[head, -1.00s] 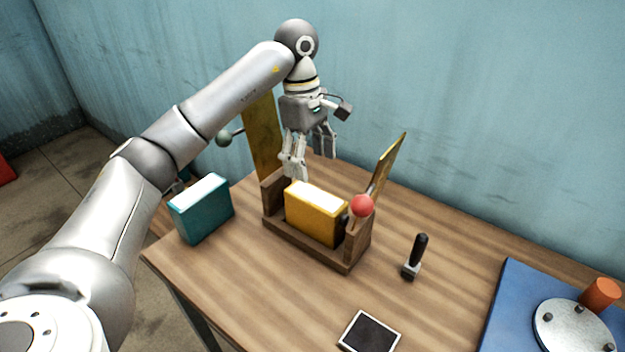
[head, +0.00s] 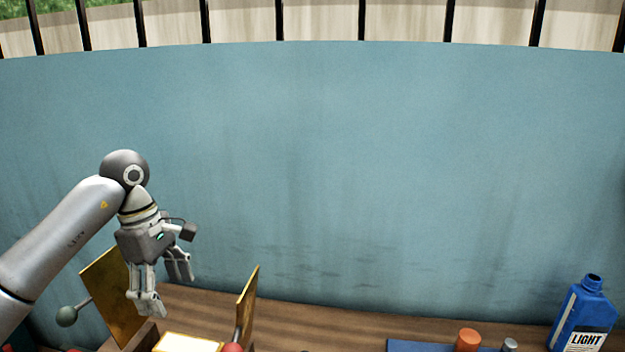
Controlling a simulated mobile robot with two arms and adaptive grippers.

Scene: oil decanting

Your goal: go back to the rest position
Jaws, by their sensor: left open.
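My left gripper (head: 168,292) is open and empty. It hangs fingers down above the left part of the wooden table (head: 312,330), near the wooden holder with upright brass plates. My left arm comes in from the left edge. My right gripper is not in the head view.
A blue jug labelled LIGHT (head: 583,318) and an orange cylinder (head: 467,340) are at right. The blue wall (head: 350,170) rises behind.

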